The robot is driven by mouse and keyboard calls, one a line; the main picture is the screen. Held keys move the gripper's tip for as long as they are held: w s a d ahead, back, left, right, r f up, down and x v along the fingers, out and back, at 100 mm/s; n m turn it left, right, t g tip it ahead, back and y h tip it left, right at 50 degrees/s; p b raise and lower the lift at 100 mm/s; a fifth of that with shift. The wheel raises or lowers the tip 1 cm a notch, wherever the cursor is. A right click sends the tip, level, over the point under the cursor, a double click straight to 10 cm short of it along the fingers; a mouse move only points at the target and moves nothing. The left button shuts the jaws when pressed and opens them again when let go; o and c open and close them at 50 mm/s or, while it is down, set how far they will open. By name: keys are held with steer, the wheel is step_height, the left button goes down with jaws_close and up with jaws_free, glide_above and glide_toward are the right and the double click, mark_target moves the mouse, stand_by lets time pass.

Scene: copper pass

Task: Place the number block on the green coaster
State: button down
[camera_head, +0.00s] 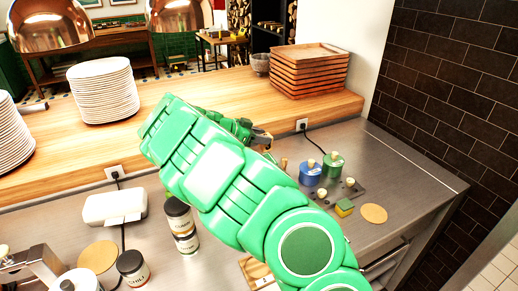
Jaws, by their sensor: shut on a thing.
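My green arm crosses the middle of the picture and covers much of the steel counter. My gripper (262,137) shows only in part past the wrist, over the counter near the wooden ledge. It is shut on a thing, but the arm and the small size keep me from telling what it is. I cannot make out the number block. No green coaster shows clearly. A round tan coaster (374,213) lies flat on the right of the counter, apart from my gripper.
Spice jars (181,225), a white box (115,207) and another tan disc (97,256) are left. Plates (103,90) and wooden trays (308,70) stand on the ledge.

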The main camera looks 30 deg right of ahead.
steer(key=shift+w+d+f, duration=0.2)
steer(key=shift+w+f, duration=0.4)
steer(key=shift+f, duration=0.15)
steer(key=shift+w+d+f, duration=0.2)
steer(key=shift+w+f, duration=0.4)
steer(key=shift+f, duration=0.2)
steer(key=shift+w+d+f, duration=0.2)
steer(key=shift+w+f, duration=0.4)
steer(key=shift+f, duration=0.15)
step_height(320, 180, down, 3)
steer(key=shift+f, duration=0.15)
steer(key=c, duration=0.6)
jaws_free()
steer(key=shift+w, duration=0.1)
steer(key=v, duration=1.2)
